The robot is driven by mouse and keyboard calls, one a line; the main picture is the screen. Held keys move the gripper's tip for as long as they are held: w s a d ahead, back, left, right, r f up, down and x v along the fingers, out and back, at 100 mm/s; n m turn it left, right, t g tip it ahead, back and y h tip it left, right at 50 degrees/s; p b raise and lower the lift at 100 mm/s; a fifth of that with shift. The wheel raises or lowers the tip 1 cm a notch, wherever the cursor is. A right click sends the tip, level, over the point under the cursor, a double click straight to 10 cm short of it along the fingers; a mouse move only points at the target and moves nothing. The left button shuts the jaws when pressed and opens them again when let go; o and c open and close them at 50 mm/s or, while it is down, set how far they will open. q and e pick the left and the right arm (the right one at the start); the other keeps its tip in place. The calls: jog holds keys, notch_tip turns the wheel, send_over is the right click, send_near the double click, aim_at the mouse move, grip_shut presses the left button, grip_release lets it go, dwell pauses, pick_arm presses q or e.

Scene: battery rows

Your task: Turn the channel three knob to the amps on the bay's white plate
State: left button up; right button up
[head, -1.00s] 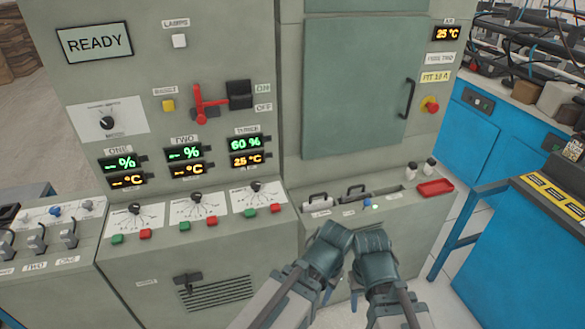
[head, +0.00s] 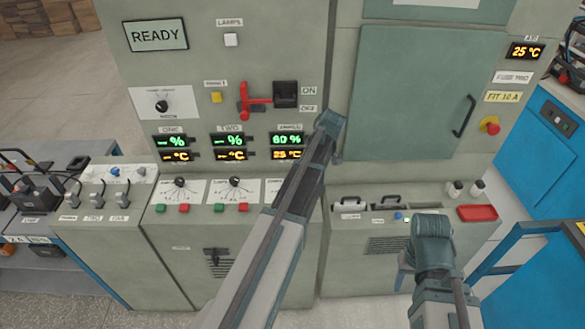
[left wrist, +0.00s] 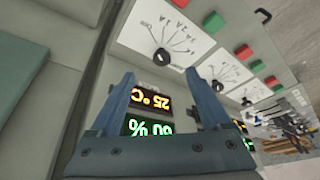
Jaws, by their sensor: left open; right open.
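The channel three knob (left wrist: 162,57) is black on a white dial plate (left wrist: 185,22) in the left wrist view; its scale lettering is too small to read surely. In the head view my left arm hides it. My left gripper (left wrist: 160,76) is open and empty, its fingers on either side of the knob in the picture, apparently apart from it. In the head view the left gripper (head: 330,125) is beside the channel three display (head: 287,140). The bay's pale plate (head: 503,97) reads FIT 10 A. My right gripper (head: 432,238) is low at the right, seen from behind.
The channel two knob (head: 234,182) and channel one knob (head: 180,182) stand to the left, with green and red buttons below. A red-handled lever (head: 255,104) is near the left gripper. A red tray (head: 477,213) lies on the right ledge.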

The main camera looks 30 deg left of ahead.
pick_arm(q)
jog(key=shift+n, duration=0.6)
jog(key=b+x, duration=0.4)
jog(key=a+b+x, duration=0.1)
jog(key=b+x, duration=0.3)
jog(key=x, duration=0.1)
jog(key=a+r+b+x, duration=0.1)
jog(key=b+x, duration=0.3)
jog(key=x, duration=0.1)
jog(key=shift+w+a+f+b, duration=0.1)
jog(key=shift+w+a+b, duration=0.1)
jog(key=shift+w+b, duration=0.2)
grip_shut()
